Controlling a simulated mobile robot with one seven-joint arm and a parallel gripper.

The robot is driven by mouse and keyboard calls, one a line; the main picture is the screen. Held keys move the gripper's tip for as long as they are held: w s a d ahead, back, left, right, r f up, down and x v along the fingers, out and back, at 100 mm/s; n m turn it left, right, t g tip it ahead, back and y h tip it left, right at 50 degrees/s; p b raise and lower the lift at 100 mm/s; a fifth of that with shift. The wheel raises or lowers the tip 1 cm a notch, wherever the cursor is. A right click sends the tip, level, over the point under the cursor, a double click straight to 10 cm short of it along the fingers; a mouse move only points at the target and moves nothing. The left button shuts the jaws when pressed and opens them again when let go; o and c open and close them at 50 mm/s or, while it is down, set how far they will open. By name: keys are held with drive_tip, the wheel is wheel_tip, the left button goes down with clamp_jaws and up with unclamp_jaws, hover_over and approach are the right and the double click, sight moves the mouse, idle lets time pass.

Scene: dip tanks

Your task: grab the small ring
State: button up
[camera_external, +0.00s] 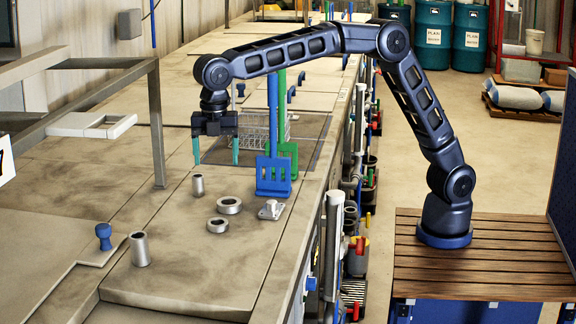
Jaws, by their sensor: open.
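The nearer one, slightly smaller in the picture, looks like the small ring (217,230). The larger ring (229,211) lies just behind it and slightly right, close beside it. My gripper (216,158) points down above the bench, behind both rings. Its two teal fingers are wide apart with nothing between them. Both rings are in full view.
A short metal cylinder (198,186) stands left of the rings, and a taller one (140,250) nearer the front left. A small pale fitting (271,211) sits right of the rings. A blue slotted paddle (273,186), a green paddle (290,152) and a wire basket (255,128) are behind.

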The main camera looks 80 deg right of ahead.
wheel_tip(320, 180, down, 12)
drive_tip(key=shift+r, duration=0.1)
drive_tip(key=shift+w+f, duration=0.15)
drive_tip(key=shift+f, duration=1.25)
drive_tip(key=shift+w+f, duration=0.1)
drive_tip(key=shift+f, duration=1.3)
drive_tip(key=shift+c, duration=0.3)
drive_tip(key=c, duration=1)
